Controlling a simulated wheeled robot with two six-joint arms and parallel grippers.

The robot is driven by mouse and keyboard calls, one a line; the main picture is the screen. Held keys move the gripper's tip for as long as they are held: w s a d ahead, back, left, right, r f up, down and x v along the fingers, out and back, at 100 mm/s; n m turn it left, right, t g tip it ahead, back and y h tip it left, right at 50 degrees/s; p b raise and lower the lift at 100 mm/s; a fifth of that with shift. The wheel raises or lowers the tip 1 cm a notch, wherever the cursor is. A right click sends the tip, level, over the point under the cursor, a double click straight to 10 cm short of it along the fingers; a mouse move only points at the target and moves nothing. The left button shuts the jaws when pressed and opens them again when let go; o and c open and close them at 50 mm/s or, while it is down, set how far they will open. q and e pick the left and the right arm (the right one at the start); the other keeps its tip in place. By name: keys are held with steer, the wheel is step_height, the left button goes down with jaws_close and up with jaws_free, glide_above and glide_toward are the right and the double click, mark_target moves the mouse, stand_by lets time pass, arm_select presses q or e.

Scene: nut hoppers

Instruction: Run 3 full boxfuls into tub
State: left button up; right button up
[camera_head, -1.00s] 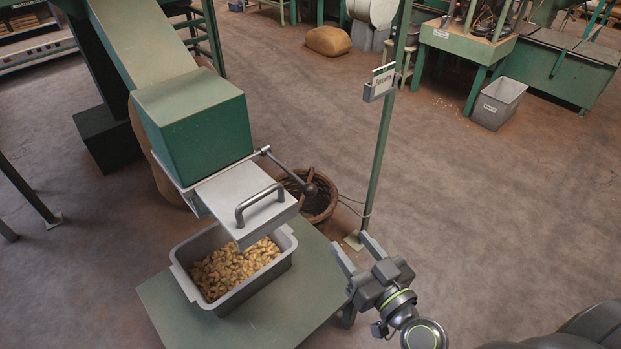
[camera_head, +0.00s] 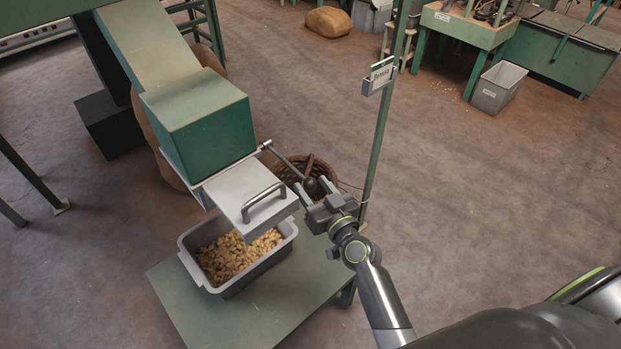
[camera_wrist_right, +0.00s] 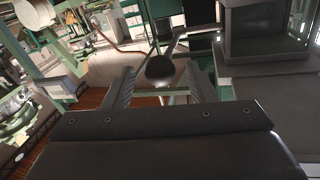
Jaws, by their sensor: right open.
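The grey tub (camera_head: 237,283) holds a layer of nuts (camera_head: 232,257) and stands on a green table below the hopper. The metal measuring box (camera_head: 247,190) with a bar handle (camera_head: 264,201) sits under the green hopper (camera_head: 198,125) and overhangs part of the tub. A lever (camera_head: 287,163) with a dark ball knob (camera_head: 311,185) sticks out to the right of the box. My right gripper (camera_head: 318,190) is open at the knob. In the right wrist view the knob (camera_wrist_right: 160,69) shows between the open fingers (camera_wrist_right: 160,88). My left gripper is out of view.
The green table (camera_head: 262,320) has free room right of the tub. A wicker basket (camera_head: 296,172) stands behind the lever. A green post (camera_head: 378,150) with a sign holder (camera_head: 379,78) rises to the right. Open floor lies beyond.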

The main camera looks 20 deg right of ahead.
steer(key=shift+w+a, duration=0.15)
steer(key=shift+w, duration=0.8)
jaws_close()
